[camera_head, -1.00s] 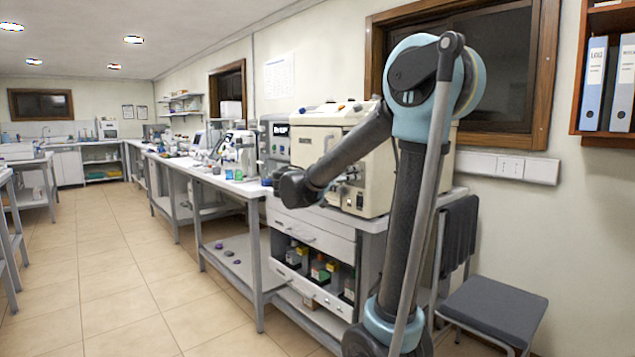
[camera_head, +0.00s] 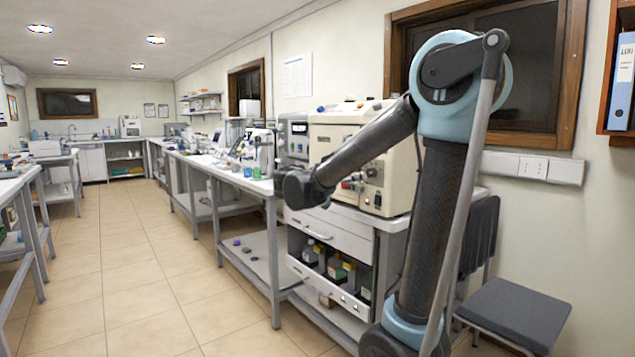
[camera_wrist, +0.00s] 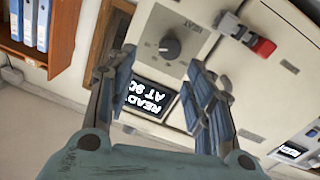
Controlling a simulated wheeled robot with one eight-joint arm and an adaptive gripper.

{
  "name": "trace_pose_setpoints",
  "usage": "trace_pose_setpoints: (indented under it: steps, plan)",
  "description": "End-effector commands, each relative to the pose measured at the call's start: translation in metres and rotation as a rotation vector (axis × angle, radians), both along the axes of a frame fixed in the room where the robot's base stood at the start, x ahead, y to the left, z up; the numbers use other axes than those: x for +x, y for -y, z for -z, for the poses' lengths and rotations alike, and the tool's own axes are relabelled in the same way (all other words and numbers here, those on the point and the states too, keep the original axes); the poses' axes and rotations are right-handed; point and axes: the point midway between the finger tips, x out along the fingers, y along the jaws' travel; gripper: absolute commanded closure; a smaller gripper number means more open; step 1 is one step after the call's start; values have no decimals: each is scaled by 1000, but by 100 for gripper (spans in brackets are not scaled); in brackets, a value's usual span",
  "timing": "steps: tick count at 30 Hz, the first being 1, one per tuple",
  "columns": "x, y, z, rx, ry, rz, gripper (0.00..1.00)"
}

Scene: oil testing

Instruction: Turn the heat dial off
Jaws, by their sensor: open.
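I cannot see contact with the dial. In the head view, the cream machine (camera_head: 345,135) stands behind my arm, and my gripper's fingers do not show.
A red switch (camera_wrist: 263,46) sits on the panel right of the dial, with a second display (camera_wrist: 291,150) lower right. A grey chair (camera_head: 515,310) stands right of the bench. Open floor (camera_head: 150,290) lies to the left.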

Motion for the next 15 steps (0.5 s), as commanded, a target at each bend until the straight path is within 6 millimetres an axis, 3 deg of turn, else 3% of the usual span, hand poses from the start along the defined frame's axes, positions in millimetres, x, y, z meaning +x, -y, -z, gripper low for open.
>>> trace_pose_setpoints:
  steps: [15]
  plan:
    - [-16, -25, 0, 0, 0, -2, 52]
